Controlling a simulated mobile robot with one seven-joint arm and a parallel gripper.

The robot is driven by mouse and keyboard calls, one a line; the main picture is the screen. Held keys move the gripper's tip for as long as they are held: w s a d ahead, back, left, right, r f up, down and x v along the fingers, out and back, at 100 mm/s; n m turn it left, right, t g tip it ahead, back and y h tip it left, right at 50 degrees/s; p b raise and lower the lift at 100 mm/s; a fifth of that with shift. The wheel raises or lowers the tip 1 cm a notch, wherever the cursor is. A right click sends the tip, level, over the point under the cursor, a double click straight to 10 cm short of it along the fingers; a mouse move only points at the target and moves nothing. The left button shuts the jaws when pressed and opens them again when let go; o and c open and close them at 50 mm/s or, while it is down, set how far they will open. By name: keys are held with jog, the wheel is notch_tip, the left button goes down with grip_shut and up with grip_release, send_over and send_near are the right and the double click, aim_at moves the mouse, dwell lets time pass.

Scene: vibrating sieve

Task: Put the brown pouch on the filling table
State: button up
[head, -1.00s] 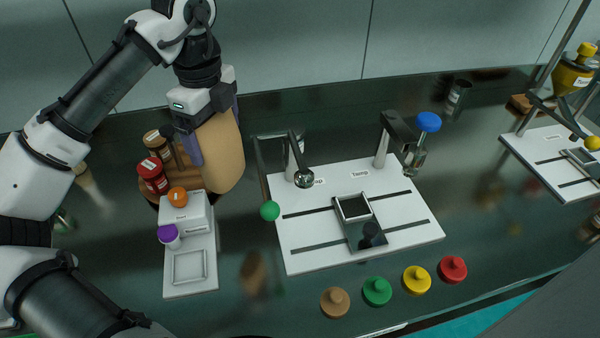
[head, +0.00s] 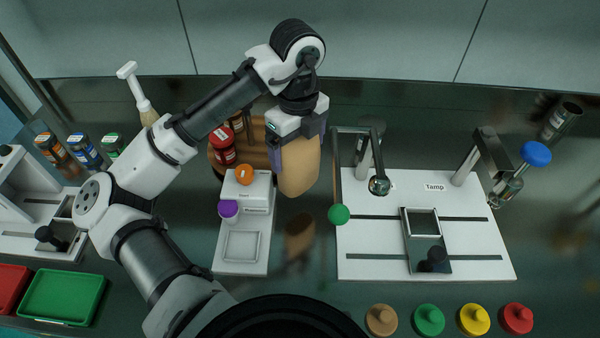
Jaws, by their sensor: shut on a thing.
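The brown pouch (head: 300,172) is a tan, smooth, upright bag shape. It hangs between the purple-grey fingers of my gripper (head: 298,146), which is shut on its upper part. The pouch appears above the dark counter, between a small white scale-like device and a white board (head: 385,265); whether its lower end touches anything is hard to tell. The white board has two slots, a small square tray and a "Tamp" label. No label naming a filling table is readable, so I cannot tell which surface it is.
A lever with a green ball (head: 339,214) stands at the board's left edge, near the pouch. The scale-like device (head: 242,255) carries orange and purple-capped items. A round wooden stand with jars (head: 223,148) is behind. Coloured knobs (head: 429,320) line the front.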

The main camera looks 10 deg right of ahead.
aim_at(298, 175)
notch_tip(298, 175, down, 9)
jog(key=shift+r+p, duration=0.1)
jog(key=shift+p, duration=0.3)
jog(key=shift+f, duration=0.25)
jog(key=o, duration=1)
jog(key=shift+c, duration=0.2)
jog(key=shift+r, duration=0.1)
